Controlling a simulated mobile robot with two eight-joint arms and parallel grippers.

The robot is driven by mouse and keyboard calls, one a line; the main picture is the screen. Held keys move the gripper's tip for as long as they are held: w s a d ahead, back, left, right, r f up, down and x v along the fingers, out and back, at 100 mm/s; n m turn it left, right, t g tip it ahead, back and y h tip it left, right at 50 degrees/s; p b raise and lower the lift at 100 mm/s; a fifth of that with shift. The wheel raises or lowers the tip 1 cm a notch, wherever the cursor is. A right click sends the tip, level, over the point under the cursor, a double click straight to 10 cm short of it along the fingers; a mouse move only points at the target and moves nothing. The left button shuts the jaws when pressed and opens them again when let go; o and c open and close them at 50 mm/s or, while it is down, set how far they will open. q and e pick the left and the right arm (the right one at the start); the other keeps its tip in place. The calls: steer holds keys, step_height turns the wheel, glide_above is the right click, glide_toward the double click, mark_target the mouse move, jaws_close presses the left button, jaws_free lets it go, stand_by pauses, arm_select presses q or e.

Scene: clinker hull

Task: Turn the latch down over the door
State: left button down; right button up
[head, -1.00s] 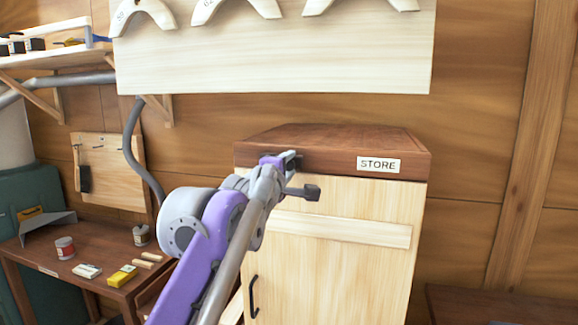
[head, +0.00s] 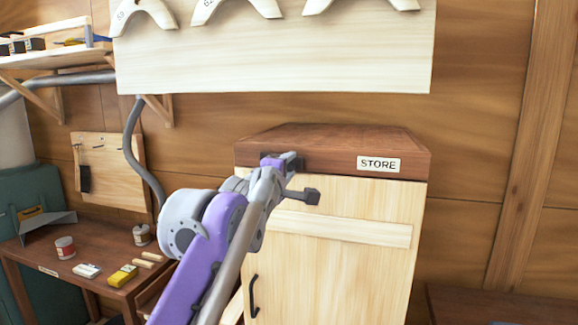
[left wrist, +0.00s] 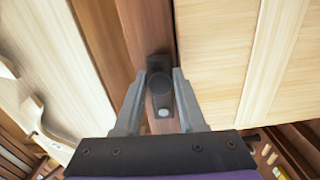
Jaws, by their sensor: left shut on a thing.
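The store cabinet's pale wooden door (head: 350,275) stands shut below a brown top rail, and it fills the right of the left wrist view (left wrist: 215,65). The dark latch (left wrist: 160,84) has a round boss and lies along the brown rail, beside the door's edge rather than across it. In the head view the latch (head: 299,164) is mostly hidden behind my gripper. My left gripper (head: 291,160) is at the rail's left end, shut on the latch. In the left wrist view its fingers (left wrist: 162,92) stand on either side of the latch. My right gripper is not in view.
A STORE label (head: 378,164) is on the rail. A black handle (head: 253,296) is low on the door's left. A pale board with curved wooden pieces (head: 275,50) hangs above. A workbench (head: 80,270) with small items stands at left.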

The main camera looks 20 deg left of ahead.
arm_select(q)
steer(key=a+f+m+b, duration=0.2)
steer(key=a+f+m, duration=0.4)
steer(key=m, duration=1.1)
steer(key=shift+b, duration=0.4)
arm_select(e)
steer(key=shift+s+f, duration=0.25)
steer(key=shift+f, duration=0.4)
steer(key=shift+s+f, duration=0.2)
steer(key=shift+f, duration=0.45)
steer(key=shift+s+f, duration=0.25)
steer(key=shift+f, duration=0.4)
arm_select(q)
steer(key=shift+w+a+m, duration=0.1)
steer(key=shift+m, duration=0.2)
steer(key=c, duration=0.6)
jaws_free()
steer(key=s+b, duration=0.1)
steer(key=s, duration=0.4)
steer(key=s+b, duration=0.1)
steer(key=s, duration=0.4)
steer(key=shift+s+a, duration=0.2)
steer(key=shift+s, duration=0.2)
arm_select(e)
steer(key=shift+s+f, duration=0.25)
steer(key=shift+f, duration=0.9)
